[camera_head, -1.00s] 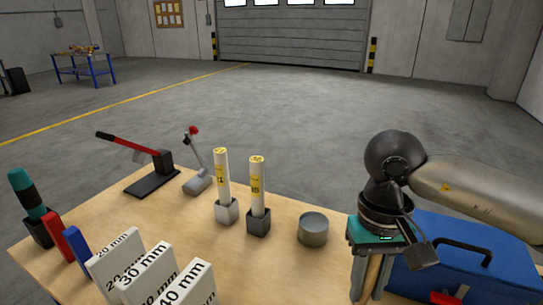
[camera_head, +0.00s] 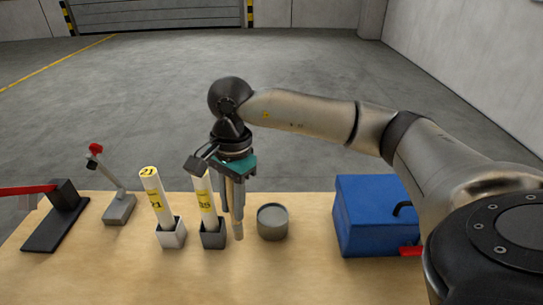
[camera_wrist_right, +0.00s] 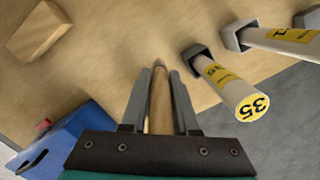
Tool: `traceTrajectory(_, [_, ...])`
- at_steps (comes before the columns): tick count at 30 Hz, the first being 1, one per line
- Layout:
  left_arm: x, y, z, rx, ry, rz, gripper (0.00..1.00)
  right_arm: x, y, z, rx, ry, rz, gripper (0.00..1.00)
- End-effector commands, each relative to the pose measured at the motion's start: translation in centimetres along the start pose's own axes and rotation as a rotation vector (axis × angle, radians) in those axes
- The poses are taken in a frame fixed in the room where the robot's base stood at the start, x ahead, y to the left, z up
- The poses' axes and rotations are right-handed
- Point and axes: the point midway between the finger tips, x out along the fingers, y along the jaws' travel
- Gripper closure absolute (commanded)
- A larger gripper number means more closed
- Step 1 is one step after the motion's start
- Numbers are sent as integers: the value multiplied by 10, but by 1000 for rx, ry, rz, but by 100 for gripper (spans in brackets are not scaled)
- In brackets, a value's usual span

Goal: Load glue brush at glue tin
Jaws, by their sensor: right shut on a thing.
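The glue tin (camera_head: 272,222), a short grey cylinder, stands on the wooden table right of the tubes. It does not show in the right wrist view. In the right wrist view the gripper (camera_wrist_right: 158,85) is shut on the glue brush (camera_wrist_right: 160,105), whose light wooden handle lies between the fingers. The brush's lower end shows beside the tin in the head view (camera_head: 238,234), apart from it. Its bristles cannot be made out. My left gripper is not in view.
Two tubes (camera_head: 155,195) (camera_head: 205,205) stand in square holders close left of the gripper. A blue box (camera_head: 370,215) stands at the right. A red-handled tool (camera_head: 55,215) and a grey stand (camera_head: 119,207) are at the left.

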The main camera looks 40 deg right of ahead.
Motion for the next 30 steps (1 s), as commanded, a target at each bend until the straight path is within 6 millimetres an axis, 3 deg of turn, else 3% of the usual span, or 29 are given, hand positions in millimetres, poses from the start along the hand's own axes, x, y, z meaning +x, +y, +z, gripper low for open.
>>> traceTrajectory(18, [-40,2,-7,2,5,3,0,-25,-3,-97,1190,1,-125,100])
traceTrajectory(24, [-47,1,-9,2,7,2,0,-31,-1,-118,1424,-3,-159,100])
traceTrajectory(30, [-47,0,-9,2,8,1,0,-30,0,-125,1501,-7,-172,100])
